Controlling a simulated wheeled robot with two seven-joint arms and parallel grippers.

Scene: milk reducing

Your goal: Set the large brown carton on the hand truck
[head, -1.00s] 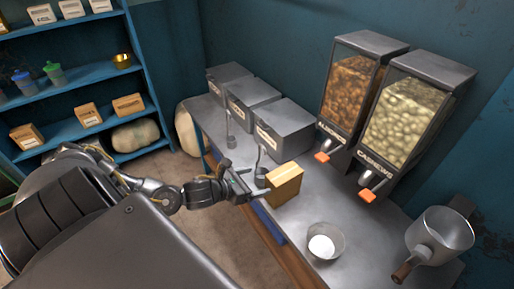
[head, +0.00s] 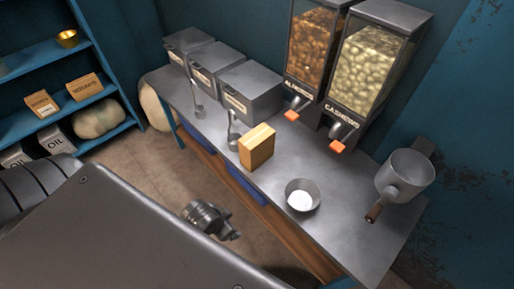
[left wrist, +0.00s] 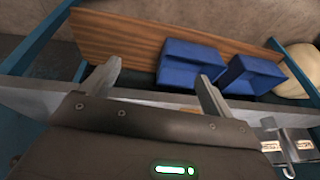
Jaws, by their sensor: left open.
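A brown carton (head: 257,147) stands upright on the metal counter (head: 336,222), behind a small bowl. It is the largest loose brown carton in view; two smaller ones, one carton (head: 42,104) and another carton (head: 85,87), sit on the blue shelf at left. No hand truck shows in either view. My left gripper (left wrist: 158,85) is open and empty in the left wrist view, its fingers near the counter's front edge. In the head view only part of my left wrist shows, low and in front of the counter, apart from the carton. My right gripper is not in view.
Sacks and oil tins stand at left. Open floor (head: 150,165) lies before the counter.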

